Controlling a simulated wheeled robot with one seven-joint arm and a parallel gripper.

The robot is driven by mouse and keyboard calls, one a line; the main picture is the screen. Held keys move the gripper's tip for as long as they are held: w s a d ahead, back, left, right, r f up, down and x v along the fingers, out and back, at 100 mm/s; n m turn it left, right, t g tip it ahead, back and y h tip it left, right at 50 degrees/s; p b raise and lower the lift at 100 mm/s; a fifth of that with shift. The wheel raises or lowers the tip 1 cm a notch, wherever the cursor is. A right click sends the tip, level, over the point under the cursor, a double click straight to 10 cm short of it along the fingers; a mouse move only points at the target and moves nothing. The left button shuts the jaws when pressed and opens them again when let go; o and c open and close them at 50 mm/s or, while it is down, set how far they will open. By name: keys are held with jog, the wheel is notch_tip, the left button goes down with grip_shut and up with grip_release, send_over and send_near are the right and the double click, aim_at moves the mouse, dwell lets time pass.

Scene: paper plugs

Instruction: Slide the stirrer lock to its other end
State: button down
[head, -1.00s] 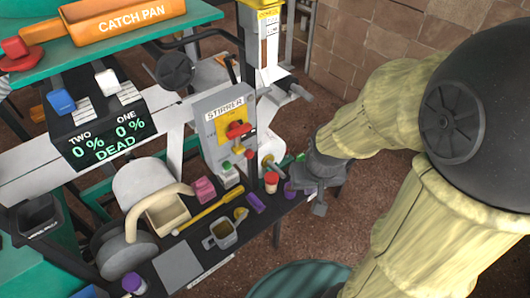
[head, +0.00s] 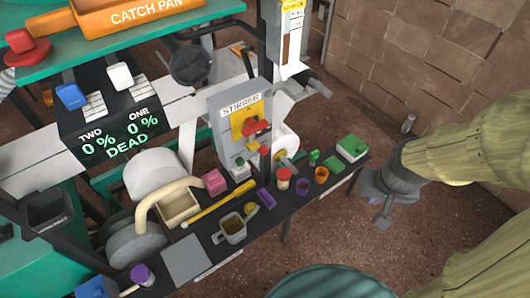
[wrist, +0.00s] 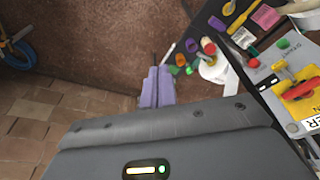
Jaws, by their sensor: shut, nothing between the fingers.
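The grey stirrer box (head: 228,112) stands upright at the back of the dark bench, labelled STIRRER. Its front has a yellow plate (head: 238,122) with a red handle (head: 256,127) across it. I cannot tell which part is the lock. The box also shows at the right edge of the wrist view, with the yellow plate (wrist: 301,108) and red handle (wrist: 296,89). My gripper (head: 382,222) is off the bench's right end, apart from the stirrer. Its purple fingers (wrist: 157,82) are together and empty in the wrist view.
The bench holds a green block (head: 352,148), an orange cup (head: 321,175), a red-topped jar (head: 284,178), a yellow rod (head: 218,204) and a grey mug (head: 232,229). A white roll (head: 287,142) stands right of the stirrer. A brick wall rises behind; open floor surrounds my gripper.

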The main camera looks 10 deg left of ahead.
jog(key=w+a+f+m+t+y+b, duration=0.1)
jog(key=w+a+f+m+y+b, duration=0.1)
jog(key=w+a+f+m+b, duration=0.45)
jog(key=w+a+f+m+y+b, duration=0.1)
jog(key=a+f+m+y+b, duration=0.15)
jog(key=a+f, duration=0.8)
jog(key=w+a+f+m+t+y+b, duration=0.3)
jog(key=a+m, duration=0.6)
jog(key=m, duration=0.8)
jog(key=w+t+y+b, duration=0.2)
jog(key=w+y+b, duration=0.1)
jog(key=shift+w+t, duration=0.25)
jog(key=shift+t, duration=0.05)
